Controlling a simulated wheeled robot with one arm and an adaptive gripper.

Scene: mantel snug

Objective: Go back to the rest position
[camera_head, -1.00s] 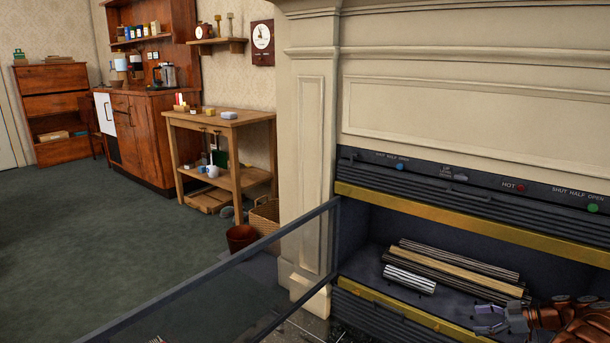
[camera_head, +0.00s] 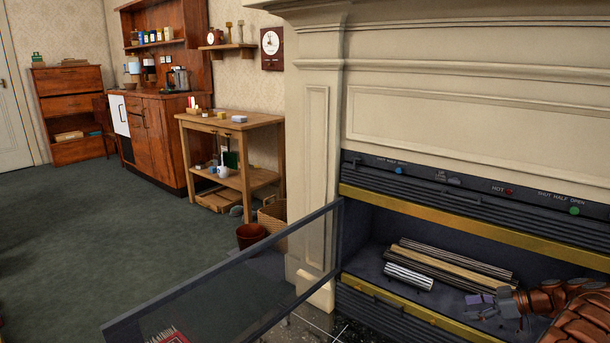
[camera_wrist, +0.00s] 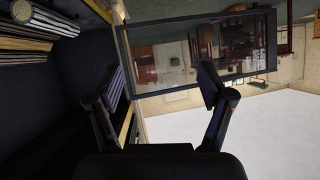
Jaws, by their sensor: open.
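My gripper (camera_head: 497,303) is at the lower right of the head view, at the front of the open fireplace heater (camera_head: 363,226), just right of the burner bars. Its copper-coloured arm comes in from the lower right corner. In the wrist view my gripper (camera_wrist: 162,88) has its two dark fingers spread wide apart with nothing between them. The heater's glass door (camera_head: 235,275) stands swung open to the left; it also shows in the wrist view (camera_wrist: 200,47).
Silver and tan bars (camera_head: 450,262) lie inside the heater. A control strip with a green knob (camera_head: 574,210) runs above. A wooden side table (camera_head: 232,124), a brown bin (camera_head: 251,236) and a basket (camera_head: 273,214) stand left. Green carpet (camera_head: 90,235) is mostly clear.

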